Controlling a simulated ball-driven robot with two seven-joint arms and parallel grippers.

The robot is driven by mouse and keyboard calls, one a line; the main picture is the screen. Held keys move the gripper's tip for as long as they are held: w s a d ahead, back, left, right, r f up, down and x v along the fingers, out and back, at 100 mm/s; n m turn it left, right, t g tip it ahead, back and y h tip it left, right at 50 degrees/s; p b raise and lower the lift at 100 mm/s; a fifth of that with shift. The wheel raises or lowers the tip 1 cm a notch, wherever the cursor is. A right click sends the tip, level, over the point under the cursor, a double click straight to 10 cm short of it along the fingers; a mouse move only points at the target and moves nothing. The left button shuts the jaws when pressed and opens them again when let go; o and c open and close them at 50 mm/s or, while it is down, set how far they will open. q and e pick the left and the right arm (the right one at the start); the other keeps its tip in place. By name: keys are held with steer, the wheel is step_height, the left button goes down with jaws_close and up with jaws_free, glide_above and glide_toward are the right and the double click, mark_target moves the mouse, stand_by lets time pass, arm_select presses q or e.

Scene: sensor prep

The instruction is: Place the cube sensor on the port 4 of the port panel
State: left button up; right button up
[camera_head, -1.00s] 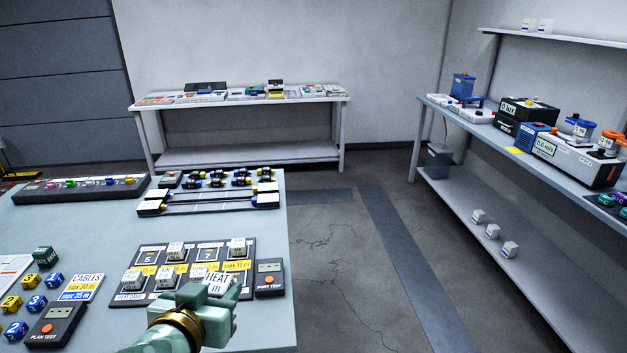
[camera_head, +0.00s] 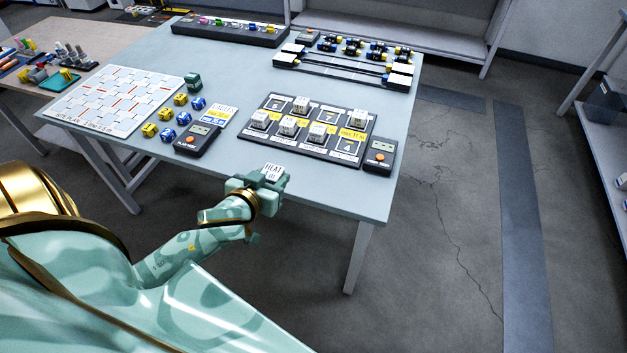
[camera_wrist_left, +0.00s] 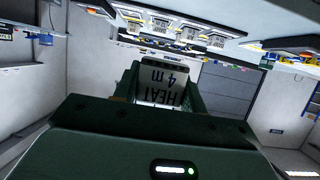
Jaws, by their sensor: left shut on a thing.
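The cube sensor (camera_head: 272,172) is white with a HEAT label. My left gripper (camera_head: 262,184) is shut on it, near the table's front edge, apart from the port panel. In the left wrist view the cube (camera_wrist_left: 160,88) sits between the fingers, its "HEAT 4 m" label upside down. The port panel (camera_head: 331,116) lies on the table behind and right of the gripper. Several white cubes stand on it. Port 4 (camera_head: 346,148), at its front right corner, shows its number and has no cube on it. My right gripper is not in view.
A black tester (camera_head: 380,156) stands right beside the panel, close to port 4. Another tester (camera_head: 198,140), yellow and blue dice and a site plan (camera_head: 115,100) lie to the left. Rails (camera_head: 340,72) lie behind. The table front (camera_head: 330,190) before the panel is clear.

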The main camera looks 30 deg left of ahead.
mark_target(313, 182)
arm_select(q)
steer(key=shift+w+d+r, duration=0.15)
steer(key=shift+d+r, duration=0.05)
steer(key=shift+d, duration=0.2)
